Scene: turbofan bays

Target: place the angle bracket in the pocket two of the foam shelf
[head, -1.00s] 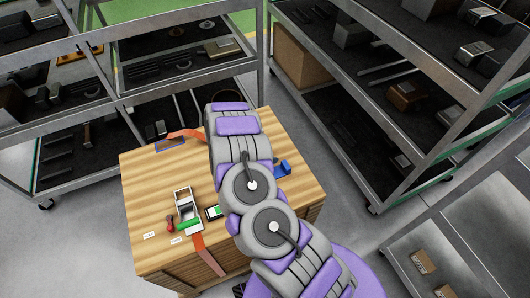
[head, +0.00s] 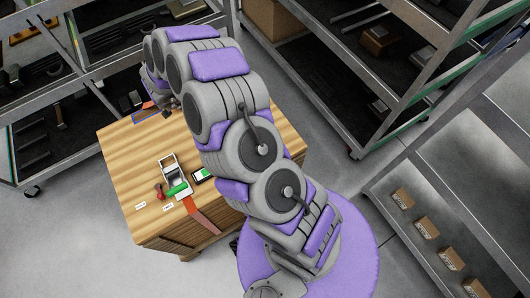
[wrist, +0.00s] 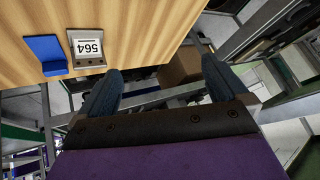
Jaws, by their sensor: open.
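In the wrist view my gripper (wrist: 158,85) has its two dark blue fingers spread apart with nothing between them. A grey metal piece (wrist: 89,62) with a bent edge and a white label reading 564 lies on the wooden table top, left of the fingers and apart from them. A blue bent piece (wrist: 45,55) lies beside it. I cannot tell for sure which is the angle bracket. In the head view my arm hides much of the table, and the gripper is not clear. Dark-lined shelves (head: 120,38) stand behind the table; no pocket numbers are readable.
Racks stand behind and at right. Brown boxes (head: 425,227) sit on the lower right rack. Floor is clear at front left.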

